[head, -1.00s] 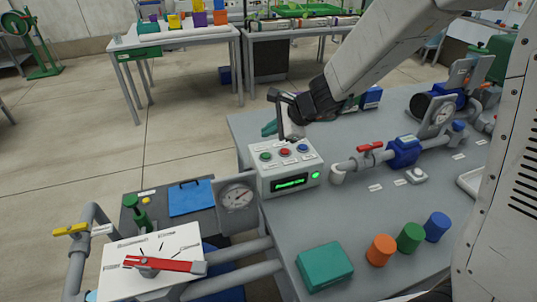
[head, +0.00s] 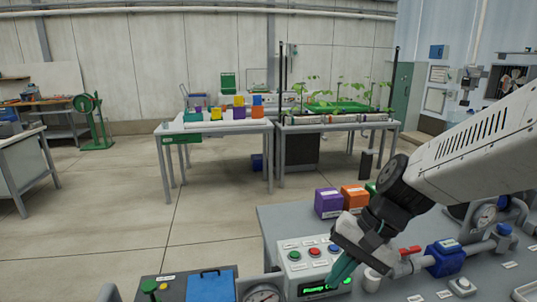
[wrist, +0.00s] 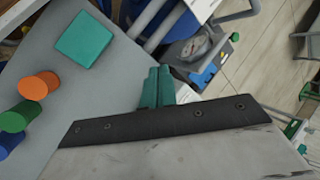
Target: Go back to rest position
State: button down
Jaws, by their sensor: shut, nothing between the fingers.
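My gripper (head: 340,272) hangs at the end of my arm at the lower right of the head view, with its teal fingers pointing down and together. Nothing is between them. In the head view it overlaps the right part of the control box (head: 293,262), which has green, red and blue buttons and a lit green display; I cannot tell the gap. In the wrist view the gripper's fingers (wrist: 158,80) lie side by side over the bench area.
The grey bench (head: 420,289) carries a blue valve body (head: 443,257) on a pipe, and purple (head: 328,202) and orange (head: 354,197) boxes. A teal box (wrist: 85,39) and coloured cylinders show in the wrist view. Open floor (head: 120,215) lies left.

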jog(key=s+d+r+n+t+h, duration=0.2)
jog(key=s+d+r+n+h, duration=0.2)
jog(key=s+d, duration=0.9)
notch_tip(320, 180, up, 3)
jog(key=shift+s+d+r+h, duration=0.1)
jog(key=shift+s+d+h, duration=0.25)
jog(key=shift+h, duration=0.65)
